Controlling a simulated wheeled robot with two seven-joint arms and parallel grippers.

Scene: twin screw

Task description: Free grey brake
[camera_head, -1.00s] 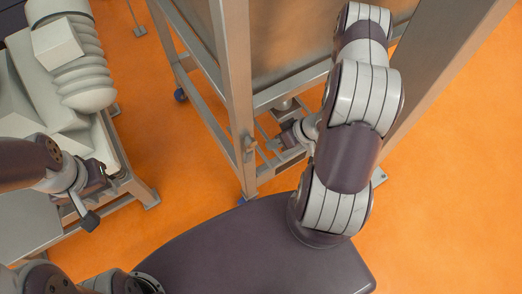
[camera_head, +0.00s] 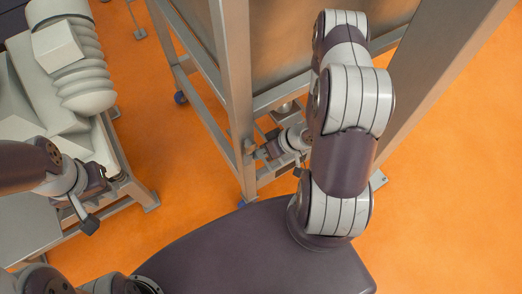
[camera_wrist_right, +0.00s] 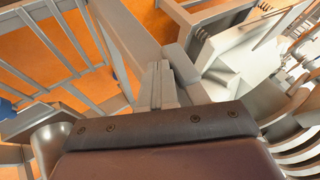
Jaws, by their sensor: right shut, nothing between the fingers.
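A small grey fitting (camera_head: 249,146) sits on the near metal post of the tall frame; it may be the grey brake, though I cannot tell for sure. My right gripper (camera_head: 262,152) is close beside that post, low down, partly hidden by my right arm. In the right wrist view my right gripper (camera_wrist_right: 159,84) has its fingers together with nothing between them, and a grey rounded bar (camera_wrist_right: 178,62) stands just right of the fingertips. Whether they touch is unclear. My left gripper (camera_head: 90,222) hangs at the left, away from the frame, seen from the side.
The tall metal frame (camera_head: 232,85) with its lower rails stands in the middle. A grey machine with a ribbed screw part (camera_head: 82,75) is on a stand at the left. A blue caster (camera_head: 180,97) is under the frame. Orange floor (camera_head: 440,200) is clear at the right.

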